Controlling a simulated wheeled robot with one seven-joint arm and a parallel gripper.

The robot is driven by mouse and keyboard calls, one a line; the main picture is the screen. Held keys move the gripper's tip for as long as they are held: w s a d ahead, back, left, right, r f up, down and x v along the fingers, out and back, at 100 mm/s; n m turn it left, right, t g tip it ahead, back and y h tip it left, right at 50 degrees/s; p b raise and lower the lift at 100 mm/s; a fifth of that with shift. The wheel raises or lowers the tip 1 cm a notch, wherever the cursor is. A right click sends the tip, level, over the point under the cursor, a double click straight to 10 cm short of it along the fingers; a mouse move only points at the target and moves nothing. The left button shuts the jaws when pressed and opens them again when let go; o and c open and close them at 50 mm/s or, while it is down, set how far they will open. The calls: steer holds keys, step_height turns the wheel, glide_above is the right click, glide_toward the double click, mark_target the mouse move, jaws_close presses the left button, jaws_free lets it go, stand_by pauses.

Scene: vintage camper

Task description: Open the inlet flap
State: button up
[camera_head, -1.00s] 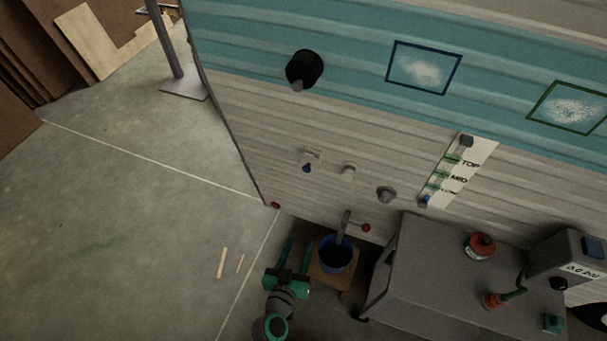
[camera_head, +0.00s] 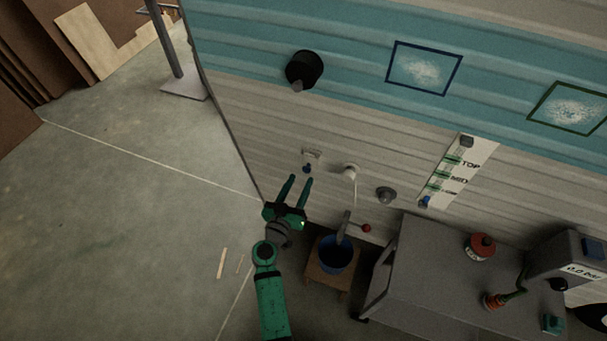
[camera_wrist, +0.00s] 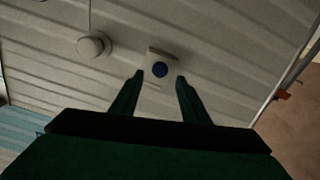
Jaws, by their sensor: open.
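A small pale plate (camera_head: 311,154) with a blue round knob (camera_head: 307,169) is on the lower camper wall; I take it for the inlet flap. It lies flat against the wall, as far as I can see. My gripper (camera_head: 300,179) is open and points up at it from just below. In the wrist view the plate (camera_wrist: 163,54) and its blue knob (camera_wrist: 160,69) sit between and beyond the two fingertips (camera_wrist: 160,77). The fingers look apart from the knob, and nothing is held.
Right of the plate are a white round fitting (camera_head: 350,170) with a thin white line below it and a grey knob (camera_head: 386,195). A blue bucket (camera_head: 336,254) stands on a wooden stool (camera_head: 327,281), beside a grey bench (camera_head: 430,262). The floor at left is mostly clear.

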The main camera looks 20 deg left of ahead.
mark_target(306, 171)
steer(key=shift+w+d, duration=0.1)
steer(key=shift+w, duration=2.05)
jaws_close()
